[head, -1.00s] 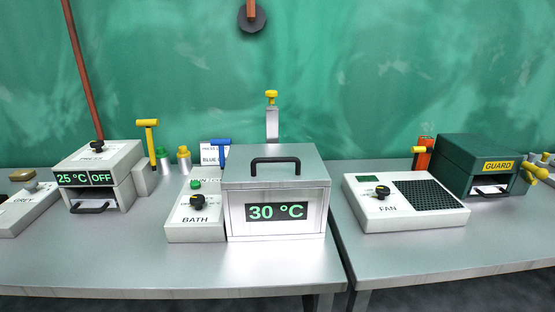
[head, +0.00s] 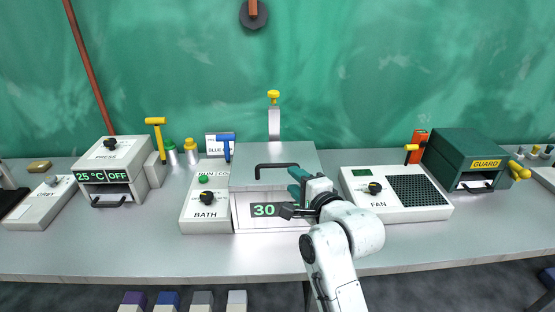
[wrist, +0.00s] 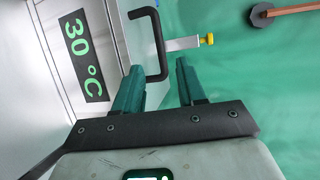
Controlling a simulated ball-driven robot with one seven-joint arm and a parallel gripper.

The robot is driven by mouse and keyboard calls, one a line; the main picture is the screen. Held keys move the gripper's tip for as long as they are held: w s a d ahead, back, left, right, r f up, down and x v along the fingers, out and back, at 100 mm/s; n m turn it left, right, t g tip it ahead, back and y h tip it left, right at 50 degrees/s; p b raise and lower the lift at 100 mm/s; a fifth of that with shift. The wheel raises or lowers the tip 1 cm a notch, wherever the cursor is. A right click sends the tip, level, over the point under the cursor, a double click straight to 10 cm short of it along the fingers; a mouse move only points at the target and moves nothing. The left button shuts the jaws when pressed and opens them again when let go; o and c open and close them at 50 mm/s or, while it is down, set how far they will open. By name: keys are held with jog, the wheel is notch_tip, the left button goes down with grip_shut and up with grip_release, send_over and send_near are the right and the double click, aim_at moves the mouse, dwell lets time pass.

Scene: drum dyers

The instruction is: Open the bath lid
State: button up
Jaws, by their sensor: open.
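The bath is a grey metal box with a lit display reading 30 °C in the wrist view (wrist: 80,50). Its lid (head: 303,152) lies flat and closed on top. The lid's black bar handle (head: 275,165) runs along the top near the front; it also shows in the wrist view (wrist: 161,45), just beyond my fingertips. My gripper (head: 294,182) is open and empty, at the front right of the lid, close to the handle's right end. My gripper covers part of the display.
The BATH control box (head: 207,213) with a black knob and green button stands left of the bath. The FAN unit (head: 380,207) stands right. A metal post with a yellow knob (head: 273,97) rises behind the lid. The table front (head: 150,258) is clear.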

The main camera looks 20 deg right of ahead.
aim_at(279, 167)
jog(key=p+x, duration=0.1)
jog(key=x, duration=0.9)
jog(key=shift+w+f+p, duration=0.15)
jog(key=shift+w+p, duration=0.15)
jog(key=shift+p, duration=0.05)
jog(key=shift+c, duration=0.3)
jog(key=shift+a, duration=0.1)
grip_shut()
